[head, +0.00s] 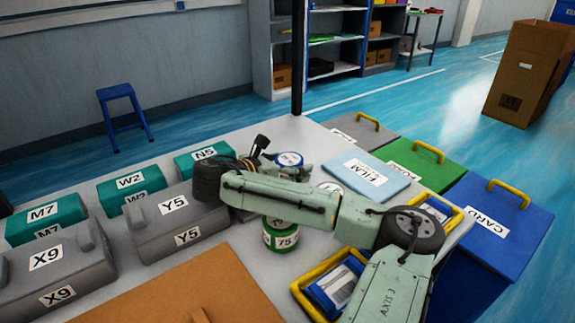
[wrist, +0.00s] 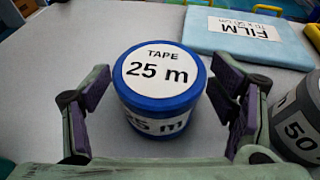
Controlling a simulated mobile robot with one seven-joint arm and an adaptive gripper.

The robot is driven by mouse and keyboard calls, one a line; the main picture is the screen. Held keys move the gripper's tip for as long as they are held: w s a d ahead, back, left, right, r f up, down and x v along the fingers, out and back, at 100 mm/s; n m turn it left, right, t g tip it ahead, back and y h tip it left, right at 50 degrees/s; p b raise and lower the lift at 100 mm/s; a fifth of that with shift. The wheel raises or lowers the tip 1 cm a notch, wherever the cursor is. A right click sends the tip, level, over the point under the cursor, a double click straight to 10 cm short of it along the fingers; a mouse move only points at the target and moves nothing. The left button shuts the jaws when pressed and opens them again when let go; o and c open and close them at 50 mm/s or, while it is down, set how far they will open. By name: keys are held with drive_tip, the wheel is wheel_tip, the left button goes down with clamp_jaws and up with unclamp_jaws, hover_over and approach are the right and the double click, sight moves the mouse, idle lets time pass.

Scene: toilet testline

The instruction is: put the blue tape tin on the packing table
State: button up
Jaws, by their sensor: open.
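The blue tape tin (wrist: 160,103), with a white lid label "TAPE 25 m", stands upright on a pale grey tabletop (wrist: 60,40). My gripper (wrist: 160,84) is open, with one finger on each side of the tin. A gap shows at the left finger; the right finger is close to the tin, and I cannot tell if it touches. In the head view the tin's blue-rimmed lid (head: 289,159) shows just beyond my gripper (head: 272,163), its lower part hidden by the arm. Which surface is the packing table is not marked.
A grey "50" tin (wrist: 297,120) stands close to the right finger. A green "75" tin (head: 281,238) is nearer, below my arm. A light blue FILM case (head: 366,174) lies beyond to the right. Grey Y5 (head: 175,222) and green N5 (head: 204,156) boxes stand left.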

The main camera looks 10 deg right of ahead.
drive_tip(key=shift+r, duration=0.35)
drive_tip(key=shift+p+v, duration=0.6)
drive_tip(key=shift+v, duration=0.35)
drive_tip(key=shift+s+a+r, duration=0.1)
drive_tip(key=shift+a+r, duration=0.15)
drive_tip(key=shift+f+v, duration=0.1)
drive_tip(key=shift+v, duration=1.1)
drive_tip(key=shift+f+v, duration=0.15)
drive_tip(key=shift+v, duration=1.1)
